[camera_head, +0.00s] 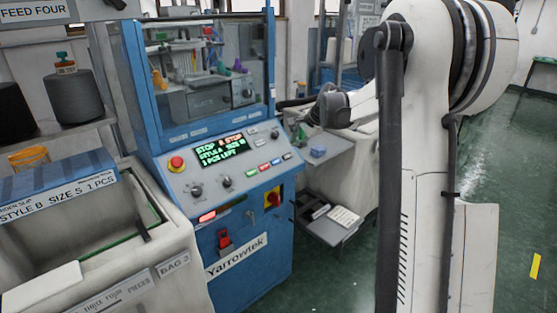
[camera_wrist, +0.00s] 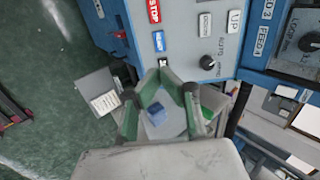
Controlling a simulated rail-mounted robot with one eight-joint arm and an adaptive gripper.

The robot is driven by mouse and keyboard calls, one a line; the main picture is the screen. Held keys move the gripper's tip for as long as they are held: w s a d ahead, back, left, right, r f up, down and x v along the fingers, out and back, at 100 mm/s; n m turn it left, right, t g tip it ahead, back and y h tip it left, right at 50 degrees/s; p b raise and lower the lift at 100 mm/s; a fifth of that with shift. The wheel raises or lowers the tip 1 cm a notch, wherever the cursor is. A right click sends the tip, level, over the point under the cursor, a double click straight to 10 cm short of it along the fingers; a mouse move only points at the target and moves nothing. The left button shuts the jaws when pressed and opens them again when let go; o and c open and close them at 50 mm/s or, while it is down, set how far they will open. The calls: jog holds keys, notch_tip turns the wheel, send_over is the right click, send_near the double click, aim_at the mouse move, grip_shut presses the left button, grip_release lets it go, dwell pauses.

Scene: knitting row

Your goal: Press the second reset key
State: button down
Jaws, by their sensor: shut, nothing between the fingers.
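The blue machine's sloped panel (camera_head: 225,180) has a row of small keys: green (camera_head: 251,171), red (camera_head: 264,167), blue (camera_head: 275,162) and white (camera_head: 286,157). In the wrist view the red STOP key (camera_wrist: 154,12), the blue key (camera_wrist: 158,40) and the white key (camera_wrist: 162,62) run in a line towards my fingertips. The small lettering on the blue and white keys is not legible. My gripper (camera_wrist: 163,74) is shut and empty, its tips close by the white key, partly covering it. Contact cannot be told.
The lit display (camera_head: 221,150) shows green and red text. A red mushroom button (camera_head: 176,163) and dark knobs (camera_head: 196,191) sit on the panel. A grey tray (camera_head: 330,226) and pale bin (camera_head: 345,165) stand right of the machine.

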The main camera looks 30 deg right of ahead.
aim_at(276, 161)
jog(key=shift+f, duration=0.1)
dwell(0.3)
jog(key=x, duration=1.4)
jog(key=shift+d, duration=0.1)
jog(key=shift+w, duration=0.1)
jog(key=shift+w+f+b, duration=0.35)
jog(key=shift+f+b, duration=0.2)
jog(key=shift+b, duration=0.05)
jog(key=v, duration=1.4)
jog(key=shift+p, duration=0.45)
